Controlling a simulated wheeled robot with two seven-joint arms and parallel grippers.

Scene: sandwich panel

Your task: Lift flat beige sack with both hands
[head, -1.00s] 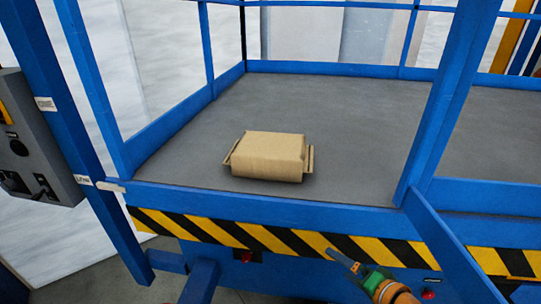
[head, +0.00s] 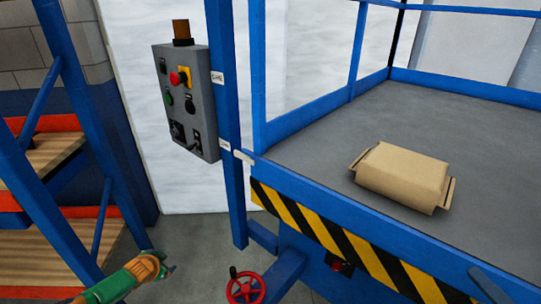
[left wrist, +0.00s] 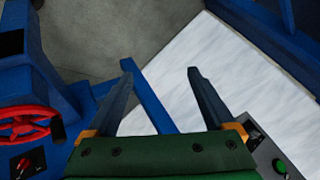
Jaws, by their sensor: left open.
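The flat beige sack (head: 403,178) lies on the grey platform deck (head: 350,125) at the right of the head view. It has a short tab at its left and right ends. My left gripper (head: 166,262) is low at the lower left of the head view, well apart from the sack and outside the platform. In the left wrist view its two fingers (left wrist: 160,72) stand apart with nothing between them. The sack does not show in the left wrist view. My right gripper is not in view.
Blue rails and posts (head: 226,130) frame the platform, with a striped front edge (head: 340,240). A grey control box (head: 186,103) hangs on the post. A red handwheel (head: 245,287) is right of my left gripper. A rack with wooden shelves (head: 40,255) stands at the left.

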